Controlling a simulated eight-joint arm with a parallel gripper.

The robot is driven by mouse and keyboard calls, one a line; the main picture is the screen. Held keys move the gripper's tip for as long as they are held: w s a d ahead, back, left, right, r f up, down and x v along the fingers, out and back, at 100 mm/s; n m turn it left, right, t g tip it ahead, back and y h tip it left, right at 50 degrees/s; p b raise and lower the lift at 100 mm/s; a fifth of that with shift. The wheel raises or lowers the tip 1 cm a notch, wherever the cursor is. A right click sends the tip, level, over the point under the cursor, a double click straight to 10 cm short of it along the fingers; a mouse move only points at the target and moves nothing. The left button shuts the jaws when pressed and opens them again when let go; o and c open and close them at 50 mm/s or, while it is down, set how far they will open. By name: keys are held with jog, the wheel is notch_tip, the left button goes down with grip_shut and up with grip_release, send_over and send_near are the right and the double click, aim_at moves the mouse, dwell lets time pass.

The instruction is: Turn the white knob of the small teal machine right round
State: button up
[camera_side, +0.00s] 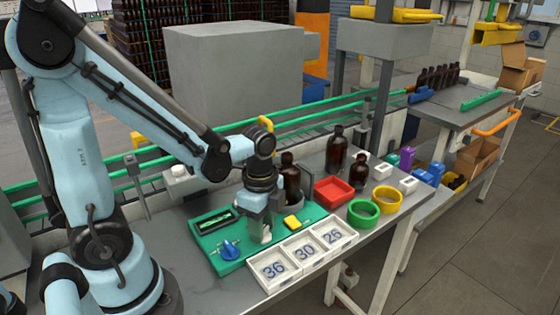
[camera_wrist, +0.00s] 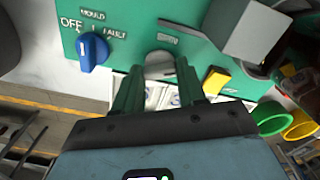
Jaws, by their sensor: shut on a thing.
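The small teal machine (camera_side: 205,243) is a flat green panel on the grey table; it also fills the top of the wrist view (camera_wrist: 135,30). Its white knob (camera_wrist: 159,65) is a pale round shape between my fingertips. My gripper (camera_side: 264,233) reaches down to the panel and is shut on this knob, with one finger on each side. The fingers hide parts of the knob, and any mark on it is not readable. A blue switch knob (camera_wrist: 93,52) and a yellow button (camera_wrist: 216,80) sit on either side of it.
White trays (camera_side: 305,252) numbered 36, 30 and 26 lie along the panel's front edge. A brown bottle (camera_side: 291,182) stands close behind my gripper. A red tray (camera_side: 333,191), a green ring (camera_side: 363,213) and a yellow ring (camera_side: 387,199) are to the right.

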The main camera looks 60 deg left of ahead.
aim_at(273, 240)
dwell(0.5)
jog(key=o, duration=1.1)
jog(key=shift+c, duration=0.2)
jog(key=shift+r, duration=0.1)
notch_tip(273, 240, up, 12)
jog(key=n+t, duration=0.2)
jog(key=n, duration=0.2)
jog(key=w+d+f+n+t, duration=0.1)
jog(key=n+t, duration=0.1)
jog(key=n, duration=0.2)
jog(key=n+t, duration=0.3)
jog(key=n, duration=0.1)
jog(key=shift+w+d+f+n, duration=0.25)
jog(key=shift+d+f+n, duration=0.1)
jog(key=shift+f+n, duration=0.05)
